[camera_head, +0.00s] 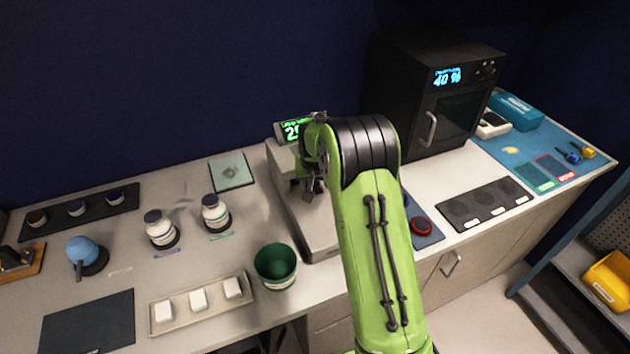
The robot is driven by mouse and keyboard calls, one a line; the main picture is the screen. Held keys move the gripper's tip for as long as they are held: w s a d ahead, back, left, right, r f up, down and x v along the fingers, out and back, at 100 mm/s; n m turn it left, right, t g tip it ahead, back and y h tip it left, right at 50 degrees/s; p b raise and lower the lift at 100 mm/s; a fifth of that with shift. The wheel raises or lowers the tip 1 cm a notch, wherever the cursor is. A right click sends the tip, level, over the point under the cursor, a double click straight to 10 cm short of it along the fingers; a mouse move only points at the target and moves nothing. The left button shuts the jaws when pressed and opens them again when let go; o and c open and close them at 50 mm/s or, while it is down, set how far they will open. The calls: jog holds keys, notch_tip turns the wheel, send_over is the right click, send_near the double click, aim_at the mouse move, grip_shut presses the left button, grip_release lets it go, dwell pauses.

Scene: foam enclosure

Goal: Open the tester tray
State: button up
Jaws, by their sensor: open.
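A light grey machine with a green-lit display (293,130) stands on the counter at the centre; it looks like the tester. Its pale front part (300,225) shows to the left of my green arm. I cannot make out whether its tray is open or shut, as my arm hides the right side. My gripper (308,190) is over this machine, pointing down, with dark fingers open. Nothing shows between them. I cannot tell whether the fingers touch the machine.
A green cup (276,266) stands just left of the machine's front. Two white bottles (216,213) and a tray of white blocks (200,302) are further left. A black oven (440,90) stands behind right, and a red button (421,226) is right of my arm.

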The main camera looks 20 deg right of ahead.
jog(key=shift+w+f, duration=0.1)
jog(key=shift+f, duration=0.1)
grip_shut()
jog(key=shift+r, duration=0.1)
